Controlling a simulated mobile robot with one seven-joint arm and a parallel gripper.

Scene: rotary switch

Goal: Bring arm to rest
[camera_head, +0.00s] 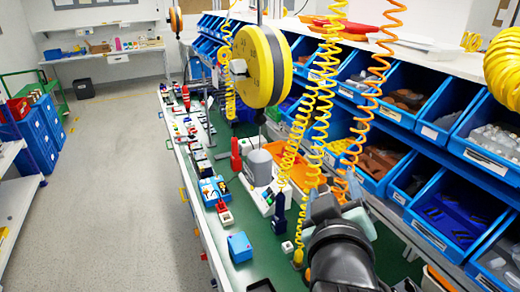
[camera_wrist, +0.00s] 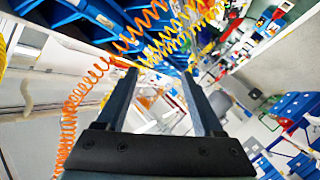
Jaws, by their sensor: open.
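My gripper (camera_wrist: 158,76) is open in the wrist view. Its two dark fingers stand apart with nothing held between them. The wrist view is strongly tilted, and orange and yellow coiled hoses show beyond the fingers. In the head view my dark arm rises from the bottom right over the near end of the green workbench (camera_head: 245,268). The gripper's fingers cannot be made out clearly there. A small white block (camera_head: 287,247) sits on the bench left of my arm. I cannot tell whether it is a rotary switch.
Coiled hoses (camera_head: 318,100) hang close to my arm. A yellow reel (camera_head: 262,66) hangs over the bench. Blue bins (camera_head: 440,125) line the right side. A blue box (camera_head: 240,247) and several small parts lie on the bench. The grey floor (camera_head: 115,190) at left is clear.

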